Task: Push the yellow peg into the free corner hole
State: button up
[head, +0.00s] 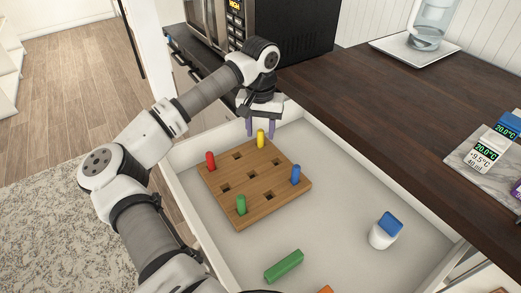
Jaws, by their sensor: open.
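A square wooden board (228,205) lies in an open white drawer. The yellow peg (261,140) stands upright at the board's far corner. Its base meets the board there, but I cannot tell how deep it sits in the hole. My gripper (260,130) is over that corner, pointing down, with its purple fingers apart on either side of the peg's top. Gaps show between the fingers and the peg. A red peg (210,161), a blue peg (295,175) and a green peg (241,205) stand at the other corners. Several empty square holes lie between them.
The drawer also holds a green block (284,266), an orange piece (326,290) at the picture's bottom edge and a white jar with a blue lid (384,231). The drawer's far wall and the dark wooden counter (390,100) are close behind my gripper.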

notch_tip(320, 180, up, 12)
jog(key=shift+b, duration=0.3)
